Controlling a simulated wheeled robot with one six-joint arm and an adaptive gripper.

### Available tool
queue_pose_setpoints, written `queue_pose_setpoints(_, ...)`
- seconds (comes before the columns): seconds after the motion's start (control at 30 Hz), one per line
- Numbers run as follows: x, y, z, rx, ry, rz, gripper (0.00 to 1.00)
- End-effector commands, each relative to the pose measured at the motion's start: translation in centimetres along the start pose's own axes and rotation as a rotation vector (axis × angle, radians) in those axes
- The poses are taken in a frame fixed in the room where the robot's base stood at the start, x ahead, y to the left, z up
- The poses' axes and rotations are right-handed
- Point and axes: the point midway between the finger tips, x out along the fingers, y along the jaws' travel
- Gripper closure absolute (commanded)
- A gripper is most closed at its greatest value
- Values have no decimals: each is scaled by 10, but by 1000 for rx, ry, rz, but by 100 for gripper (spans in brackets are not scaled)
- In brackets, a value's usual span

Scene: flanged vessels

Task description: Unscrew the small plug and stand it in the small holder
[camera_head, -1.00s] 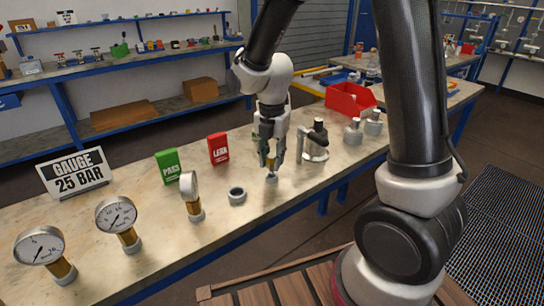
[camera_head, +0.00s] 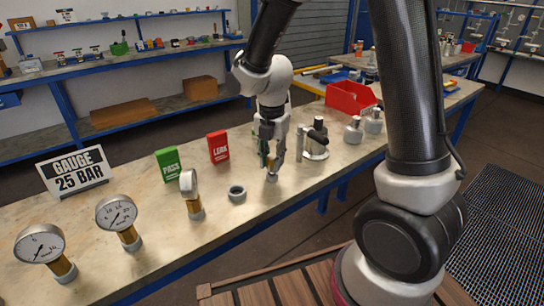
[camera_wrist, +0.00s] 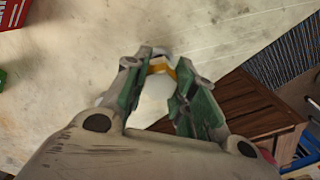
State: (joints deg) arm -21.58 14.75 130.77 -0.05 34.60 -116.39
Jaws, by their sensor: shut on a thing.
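My gripper (camera_head: 271,158) points down over the workbench, its fingers shut on a small piece with a brass-yellow band, which I take to be the small plug (camera_wrist: 161,69). In the wrist view the piece sits between the green-sided fingertips, which hide most of it. In the head view a small grey round base (camera_head: 272,179) shows right under the fingertips, seemingly the small holder. I cannot tell whether the plug touches it. An empty grey ring (camera_head: 237,194) stands on the bench to the left of my gripper. A metal vessel (camera_head: 316,150) stands just right of my gripper.
Several dial gauges (camera_head: 116,213) stand at the left, by a gauge sign (camera_head: 73,172). A green PASS block (camera_head: 169,165) and red LEAK block (camera_head: 218,147) stand behind. A red bin (camera_head: 351,98) and smaller metal vessels (camera_head: 354,130) are at the back right. The bench front is clear.

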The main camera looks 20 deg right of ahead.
Motion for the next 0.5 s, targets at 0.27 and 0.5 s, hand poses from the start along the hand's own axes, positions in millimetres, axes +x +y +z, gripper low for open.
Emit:
queue_pose_setpoints(0.27,8,0,0,0,0,0,100)
queue_pose_setpoints(0.5,16,0,0,0,0,1,100)
